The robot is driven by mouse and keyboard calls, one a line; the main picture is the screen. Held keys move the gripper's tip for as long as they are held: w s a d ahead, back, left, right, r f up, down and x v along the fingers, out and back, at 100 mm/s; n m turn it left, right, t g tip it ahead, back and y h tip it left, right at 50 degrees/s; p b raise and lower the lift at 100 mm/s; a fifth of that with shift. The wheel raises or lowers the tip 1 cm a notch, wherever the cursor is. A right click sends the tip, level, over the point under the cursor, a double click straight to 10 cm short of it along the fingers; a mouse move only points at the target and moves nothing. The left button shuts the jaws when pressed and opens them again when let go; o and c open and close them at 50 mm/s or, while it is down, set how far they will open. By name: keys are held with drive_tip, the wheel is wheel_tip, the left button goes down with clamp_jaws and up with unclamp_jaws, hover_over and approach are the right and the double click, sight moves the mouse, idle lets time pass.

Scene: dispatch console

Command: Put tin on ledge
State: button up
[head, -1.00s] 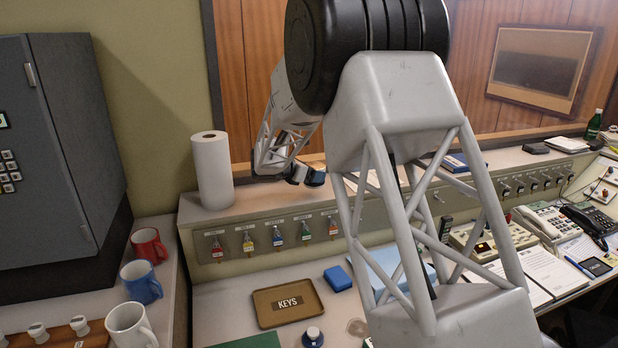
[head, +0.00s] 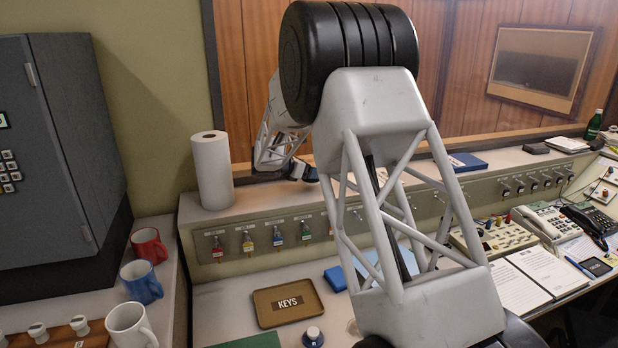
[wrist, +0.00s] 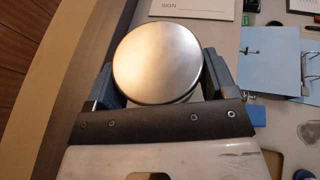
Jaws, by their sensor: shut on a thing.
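The tin (wrist: 158,62) is a round thing with a plain silver top. In the wrist view it sits between the two blue-grey fingers of my gripper (wrist: 160,80), which is shut on it. Its sides and underside are hidden there. In the head view my gripper (head: 306,173) is small, above the ledge (head: 262,197) and right of the paper roll; the tin cannot be made out clearly there. The ledge is the long beige raised shelf along the wall. I cannot tell whether the tin touches it.
A paper towel roll (head: 212,172) stands on the ledge's left end. A blue book (head: 466,162) lies farther right on it. Below are hanging key tags, a brown keys tray (head: 288,303) and an open blue binder (wrist: 272,62). The ledge between roll and gripper is clear.

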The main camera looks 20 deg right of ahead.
drive_tip(key=shift+f, duration=1.35)
drive_tip(key=o, duration=1)
drive_tip(key=shift+f, duration=0.15)
drive_tip(key=v, duration=1.2)
